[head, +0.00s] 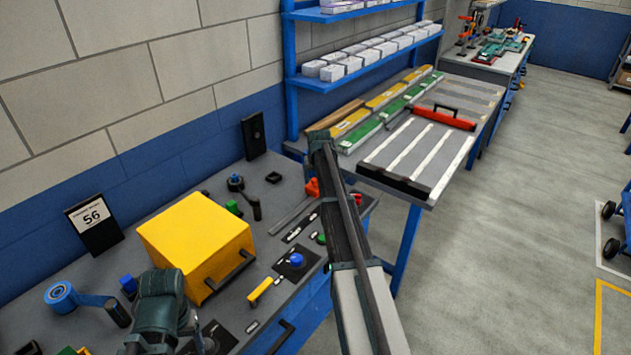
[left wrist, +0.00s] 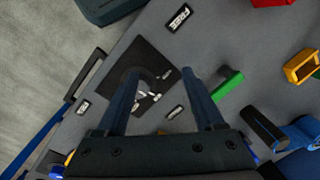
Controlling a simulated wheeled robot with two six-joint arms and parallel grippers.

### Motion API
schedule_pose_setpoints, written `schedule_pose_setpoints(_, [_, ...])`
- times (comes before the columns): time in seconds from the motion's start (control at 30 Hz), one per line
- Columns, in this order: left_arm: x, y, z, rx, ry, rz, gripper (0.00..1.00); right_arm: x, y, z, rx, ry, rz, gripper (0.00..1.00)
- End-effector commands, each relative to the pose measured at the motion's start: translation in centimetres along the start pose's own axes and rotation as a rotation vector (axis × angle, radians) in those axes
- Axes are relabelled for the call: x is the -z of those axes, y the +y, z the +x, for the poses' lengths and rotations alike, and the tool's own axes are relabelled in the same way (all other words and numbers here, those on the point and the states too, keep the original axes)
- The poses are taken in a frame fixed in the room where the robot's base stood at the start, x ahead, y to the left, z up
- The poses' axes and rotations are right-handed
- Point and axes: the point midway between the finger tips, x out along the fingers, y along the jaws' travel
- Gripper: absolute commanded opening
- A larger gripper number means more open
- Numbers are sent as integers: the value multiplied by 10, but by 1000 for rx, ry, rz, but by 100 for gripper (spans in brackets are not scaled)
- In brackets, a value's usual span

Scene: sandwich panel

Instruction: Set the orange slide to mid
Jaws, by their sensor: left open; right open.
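The orange slide (head: 312,188) shows in the head view as a small orange-red knob at the far end of a narrow grey track (head: 290,216) on the bench panel. My right arm passes close to its right side. My right gripper (head: 318,140) appears at the far end of that arm, beyond the knob; it is open, its fingers hard to make out. My left arm comes in at the lower left of the head view, its fingers hidden there. In the left wrist view my left gripper (left wrist: 165,95) is open and empty above a black plate (left wrist: 135,75), far from the slide.
A yellow box (head: 197,240) stands left of the track. A blue knob (head: 296,259) and a yellow handle (head: 262,291) are nearer. A green handle (left wrist: 228,86) lies beside my left fingers. Blue shelves (head: 292,50) stand behind.

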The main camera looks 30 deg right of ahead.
Motion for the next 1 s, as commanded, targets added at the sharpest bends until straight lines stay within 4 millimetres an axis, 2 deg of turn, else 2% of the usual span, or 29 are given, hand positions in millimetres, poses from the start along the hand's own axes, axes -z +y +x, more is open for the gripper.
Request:
schedule_pose_setpoints(0.07, [0,0,0,0,0,0,70,0,0,0,0,0,0,65])
schedule_pose_setpoints(0.43, [0,0,0,0,0,0,70,0,0,0,0,0,0,0])
schedule_pose_setpoints(1.0, [0,0,0,0,0,0,70,0,0,0,0,0,0,0])
